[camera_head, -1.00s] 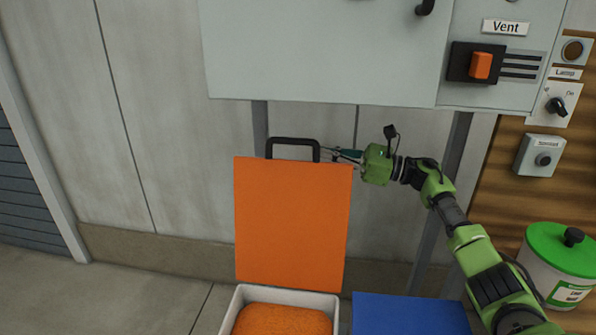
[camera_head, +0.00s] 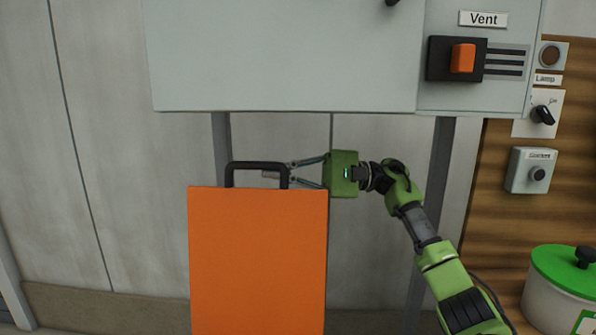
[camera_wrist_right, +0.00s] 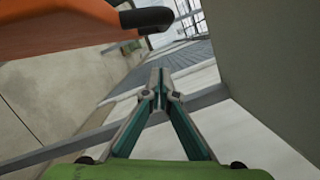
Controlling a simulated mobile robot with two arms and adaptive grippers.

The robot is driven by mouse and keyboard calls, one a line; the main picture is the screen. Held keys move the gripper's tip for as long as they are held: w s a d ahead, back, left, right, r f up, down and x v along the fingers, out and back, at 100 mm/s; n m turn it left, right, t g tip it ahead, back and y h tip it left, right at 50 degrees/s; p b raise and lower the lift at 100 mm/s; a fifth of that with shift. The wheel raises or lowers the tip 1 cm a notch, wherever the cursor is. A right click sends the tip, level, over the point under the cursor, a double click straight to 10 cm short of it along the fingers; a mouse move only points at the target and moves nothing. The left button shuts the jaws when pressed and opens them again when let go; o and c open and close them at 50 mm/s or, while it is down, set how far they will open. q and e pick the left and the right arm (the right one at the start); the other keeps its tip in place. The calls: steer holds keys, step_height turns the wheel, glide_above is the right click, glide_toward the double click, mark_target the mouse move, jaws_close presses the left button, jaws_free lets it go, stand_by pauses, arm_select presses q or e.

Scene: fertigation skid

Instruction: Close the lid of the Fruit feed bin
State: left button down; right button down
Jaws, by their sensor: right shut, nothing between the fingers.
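The orange lid (camera_head: 257,262) of the feed bin stands upright, with a black handle (camera_head: 257,166) on its top edge. My right gripper (camera_head: 268,175) is at the handle, coming from the right, its fingertips by or behind the handle's right post. In the right wrist view the gripper (camera_wrist_right: 158,75) is shut with nothing between its fingers. The orange lid (camera_wrist_right: 60,25) and its black handle (camera_wrist_right: 148,18) show there at the upper left, apart from the fingertips. The bin body is out of view now. My left gripper is not in view.
A grey cabinet (camera_head: 285,60) hangs above the lid, with a Vent switch (camera_head: 462,58) at its right. Grey posts (camera_head: 432,210) stand behind my right arm. A white tub with a green lid (camera_head: 570,270) is at the lower right.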

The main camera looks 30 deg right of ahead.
mark_target(261, 169)
steer(key=a, duration=0.1)
steer(key=s+a+r, duration=0.1)
steer(key=a, duration=0.1)
steer(key=shift+s+a+r, duration=0.15)
steer(key=shift+a+r, duration=0.05)
steer(key=shift+r, duration=0.1)
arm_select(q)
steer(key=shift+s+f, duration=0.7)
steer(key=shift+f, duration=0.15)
arm_select(e)
steer(key=shift+s+a+r, duration=0.2)
steer(key=shift+s+a, duration=0.1)
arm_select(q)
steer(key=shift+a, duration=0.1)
arm_select(e)
steer(key=shift+s, duration=0.1)
